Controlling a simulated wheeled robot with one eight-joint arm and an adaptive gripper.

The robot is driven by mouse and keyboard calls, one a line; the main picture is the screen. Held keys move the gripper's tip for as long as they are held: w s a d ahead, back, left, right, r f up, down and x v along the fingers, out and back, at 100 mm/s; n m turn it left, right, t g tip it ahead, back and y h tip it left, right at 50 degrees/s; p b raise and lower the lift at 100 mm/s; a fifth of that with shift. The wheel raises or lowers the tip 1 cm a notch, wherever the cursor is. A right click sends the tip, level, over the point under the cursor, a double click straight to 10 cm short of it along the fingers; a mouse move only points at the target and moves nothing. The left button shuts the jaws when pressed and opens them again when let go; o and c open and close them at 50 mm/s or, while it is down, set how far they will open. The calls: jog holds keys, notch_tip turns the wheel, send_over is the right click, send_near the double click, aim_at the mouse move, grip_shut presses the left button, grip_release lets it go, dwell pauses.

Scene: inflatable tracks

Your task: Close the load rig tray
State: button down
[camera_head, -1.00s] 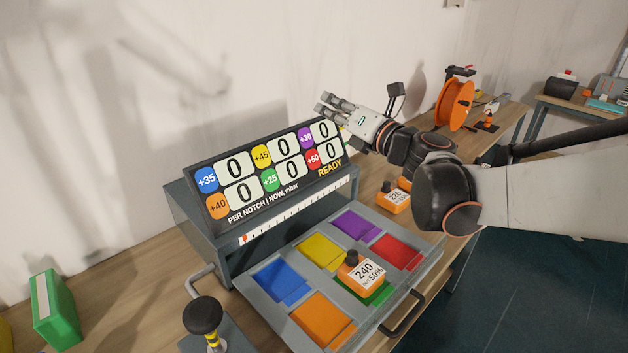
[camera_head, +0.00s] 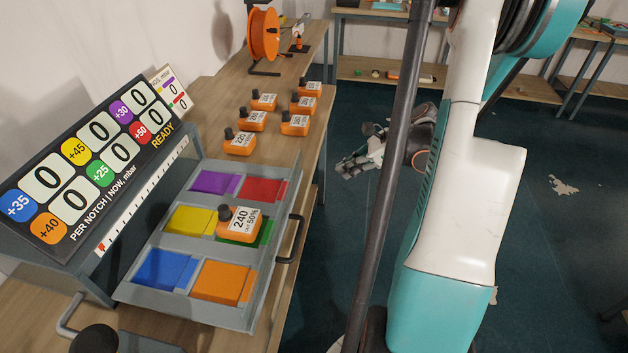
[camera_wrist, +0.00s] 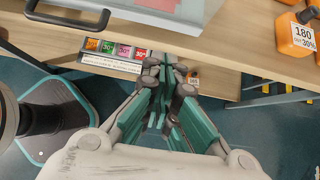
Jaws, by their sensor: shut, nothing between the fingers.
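The load rig (camera_head: 150,190) has its grey tray (camera_head: 262,285) pulled out to the right, with coloured pads in it. An orange block marked 240 (camera_head: 240,222) sits over the green pad. The tray's dark handle (camera_head: 290,240) is on its right edge, and the handle also shows at the top left of the wrist view (camera_wrist: 68,18). My gripper (camera_head: 345,168) is right of the table, apart from the tray and handle. In the wrist view my gripper (camera_wrist: 168,68) is shut and empty, with the tray edge above its fingertips.
Several orange blocks (camera_head: 240,143) stand on the table behind the tray. An orange reel (camera_head: 263,35) is farther back. A black knob (camera_head: 95,340) is at the near left. A shelf with coloured labels (camera_wrist: 115,50) lies below the tabletop. The floor right of the table is open.

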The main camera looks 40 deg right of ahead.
jog(key=w+a+r+b+x, duration=0.1)
jog(key=r+b+x, duration=0.1)
jog(key=x, duration=1)
jog(key=shift+w+a+f+b, duration=0.25)
jog(key=shift+w+b, duration=0.25)
jog(key=shift+b, duration=0.4)
jog(key=b, duration=0.2)
send_near(195, 173)
jog(key=x, duration=0.5)
jog(key=shift+s+f, duration=0.15)
jog(key=shift+f, duration=0.1)
jog(key=shift+a, duration=0.1)
jog(key=shift+w, duration=0.25)
